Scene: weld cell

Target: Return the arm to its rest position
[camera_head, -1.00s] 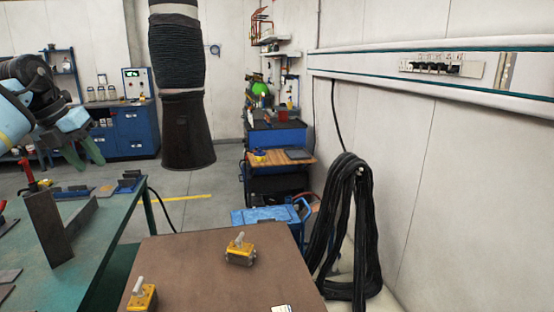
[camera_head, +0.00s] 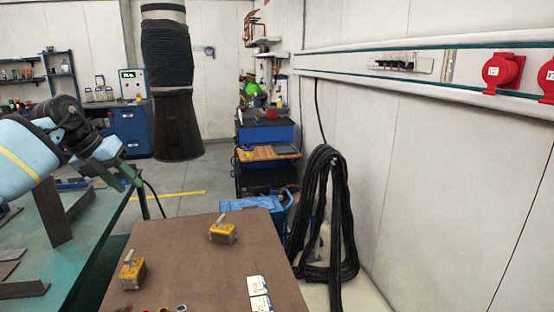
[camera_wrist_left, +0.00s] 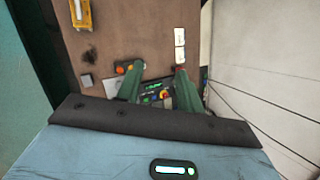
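My left arm comes in from the left in the head view. Its gripper (camera_head: 121,177), with green fingers, hangs in the air over the right edge of the green welding table. In the left wrist view the two green fingers (camera_wrist_left: 159,90) stand apart with nothing held between them; part of the brown table and some small coloured items show beyond them. My right gripper is in neither view.
A brown table (camera_head: 185,262) carries two yellow blocks (camera_head: 223,233) (camera_head: 132,272) and white cards (camera_head: 258,286). The green table (camera_head: 95,245) holds upright steel plates (camera_head: 54,213). Black cable (camera_head: 325,215) hangs at the right wall. A dark extraction hose (camera_head: 175,100) hangs ahead.

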